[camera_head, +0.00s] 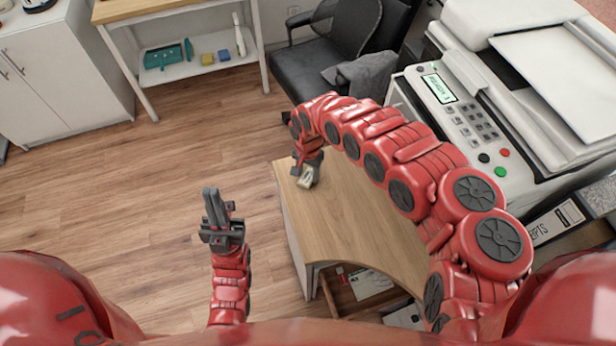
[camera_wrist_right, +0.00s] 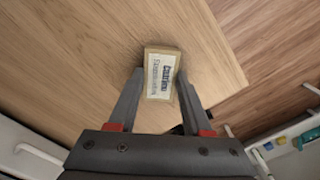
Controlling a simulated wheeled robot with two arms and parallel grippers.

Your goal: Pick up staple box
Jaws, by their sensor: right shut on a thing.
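The staple box is a small tan box with a white label and dark print (camera_wrist_right: 161,76). In the head view it shows as a small pale block (camera_head: 306,179) at the far left part of the wooden desk (camera_head: 345,225). My right gripper (camera_head: 305,170) reaches down over it; in the right wrist view the jaws (camera_wrist_right: 158,88) are shut on its two sides. I cannot tell whether the box touches the desk top. My left gripper (camera_head: 219,212) is over the floor left of the desk, away from the box, and its jaw opening is unclear.
A printer (camera_head: 480,125) stands right of the desk, and a dark office chair (camera_head: 320,65) stands behind it. An open drawer (camera_head: 365,290) shows under the desk's near edge. A shelf unit (camera_head: 190,68) stands at the back left. The floor (camera_head: 140,190) left of the desk is clear.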

